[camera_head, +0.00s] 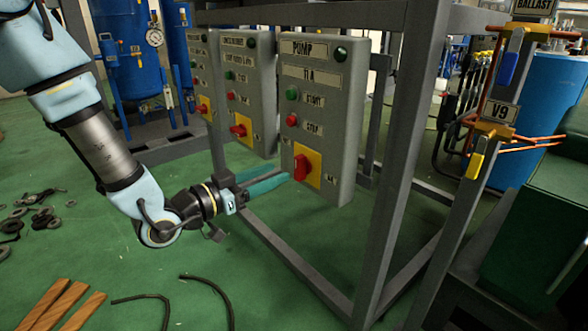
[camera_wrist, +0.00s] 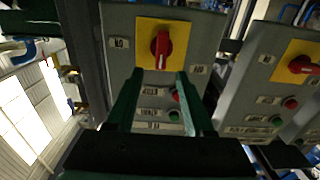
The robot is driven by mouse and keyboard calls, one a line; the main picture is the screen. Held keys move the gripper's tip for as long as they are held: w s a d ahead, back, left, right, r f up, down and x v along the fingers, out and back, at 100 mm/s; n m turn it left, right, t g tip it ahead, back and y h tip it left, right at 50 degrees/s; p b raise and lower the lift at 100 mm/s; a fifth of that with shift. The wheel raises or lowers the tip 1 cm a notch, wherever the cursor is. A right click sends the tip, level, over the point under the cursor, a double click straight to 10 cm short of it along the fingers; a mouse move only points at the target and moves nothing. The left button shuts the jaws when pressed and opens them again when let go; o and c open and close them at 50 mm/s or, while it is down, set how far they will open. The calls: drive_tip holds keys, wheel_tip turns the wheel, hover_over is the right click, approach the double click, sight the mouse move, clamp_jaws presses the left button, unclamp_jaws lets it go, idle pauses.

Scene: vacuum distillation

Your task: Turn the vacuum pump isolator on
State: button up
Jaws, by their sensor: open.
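The pump control box (camera_head: 318,125) is a grey panel labelled PUMP, with a green and a red button. Its isolator is a red rotary knob (camera_head: 301,167) on a yellow plate low on the panel. In the wrist view the knob (camera_wrist: 161,49) stands just beyond the fingertips, its grip roughly in line with the gap between them. My gripper (camera_head: 286,178) has green fingers and points at the yellow plate from the left. In the wrist view the fingers (camera_wrist: 158,76) are apart and empty. I cannot tell whether a fingertip touches the plate.
Two similar grey boxes with red knobs (camera_head: 239,130) hang to the left on the same metal frame (camera_head: 402,150). The neighbouring knob (camera_wrist: 303,64) shows at right in the wrist view. Valves labelled V9 (camera_head: 497,112) stand at right. Hoses and wooden planks (camera_head: 62,305) lie on the green floor.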

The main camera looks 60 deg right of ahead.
sight(296, 164)
drive_tip(key=x, duration=0.6)
drive_tip(key=shift+d+b, duration=0.35)
drive_tip(key=shift+d, duration=0.05)
clamp_jaws()
